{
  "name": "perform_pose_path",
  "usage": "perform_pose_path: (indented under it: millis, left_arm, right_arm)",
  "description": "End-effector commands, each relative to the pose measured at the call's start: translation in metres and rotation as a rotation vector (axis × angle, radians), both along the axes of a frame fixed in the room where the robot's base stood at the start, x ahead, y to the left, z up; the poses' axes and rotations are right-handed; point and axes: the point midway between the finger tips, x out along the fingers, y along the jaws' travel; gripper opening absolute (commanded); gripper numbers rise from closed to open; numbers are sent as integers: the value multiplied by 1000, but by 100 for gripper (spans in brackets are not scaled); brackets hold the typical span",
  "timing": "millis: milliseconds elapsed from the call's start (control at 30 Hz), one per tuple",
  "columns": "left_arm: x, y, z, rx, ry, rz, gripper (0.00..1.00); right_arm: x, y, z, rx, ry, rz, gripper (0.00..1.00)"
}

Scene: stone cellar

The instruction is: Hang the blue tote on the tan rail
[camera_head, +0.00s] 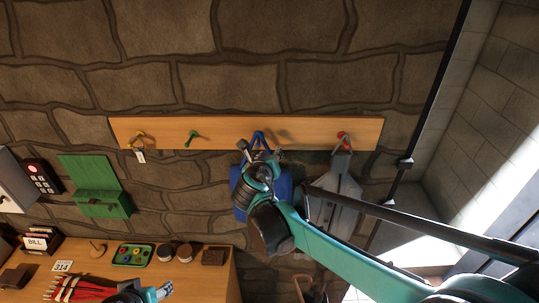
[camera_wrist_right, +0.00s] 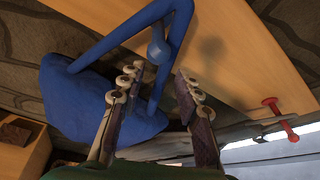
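The tan rail (camera_head: 300,126) runs along the stone wall and has yellow, green, blue and red pegs. The blue tote (camera_head: 240,190) is at the blue peg, partly hidden behind my right gripper (camera_head: 260,156). In the right wrist view, the tote's blue strap (camera_wrist_right: 112,38) forms a loop around the blue peg's round knob (camera_wrist_right: 157,51), and the tote body (camera_wrist_right: 75,105) hangs below. My right gripper (camera_wrist_right: 163,85) has its fingers apart, with the strap's near side passing between them. Part of my left arm shows low in the head view; its fingertips are unclear.
A grey bag (camera_head: 345,185) hangs from the red peg (camera_head: 343,138), right of the tote. A small tag (camera_head: 140,156) hangs at the yellow peg. A green box (camera_head: 100,200) is on the wall. The wooden counter (camera_head: 222,268) below holds a green tray (camera_head: 132,255) and small items.

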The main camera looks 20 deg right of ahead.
Motion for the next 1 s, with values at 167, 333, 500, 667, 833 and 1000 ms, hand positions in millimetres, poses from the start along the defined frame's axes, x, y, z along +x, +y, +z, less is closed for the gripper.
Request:
perform_pose_path:
  millis: [167, 333, 500, 667, 833, 1000]
  left_arm:
    - [0, 0, 0, 0, 0, 0, 52]
    - [0, 0, 0, 0, 0, 0, 52]
    - [0, 0, 0, 0, 0, 0, 52]
    - [0, 0, 0, 0, 0, 0, 52]
    - [0, 0, 0, 0, 0, 0, 52]
    - [0, 0, -19, 0, 0, 0, 52]
  right_arm:
    - [-14, 8, 6, 1, 0, 3, 34]
    - [-46, 22, 18, 0, 0, 5, 34]
    - [-76, 36, 31, -2, 0, 4, 34]
    - [-95, 45, 39, -1, 0, 4, 34]
    - [-102, 48, 42, 0, -1, 0, 34]
    - [-109, 37, 14, 116, -16, -54, 34]
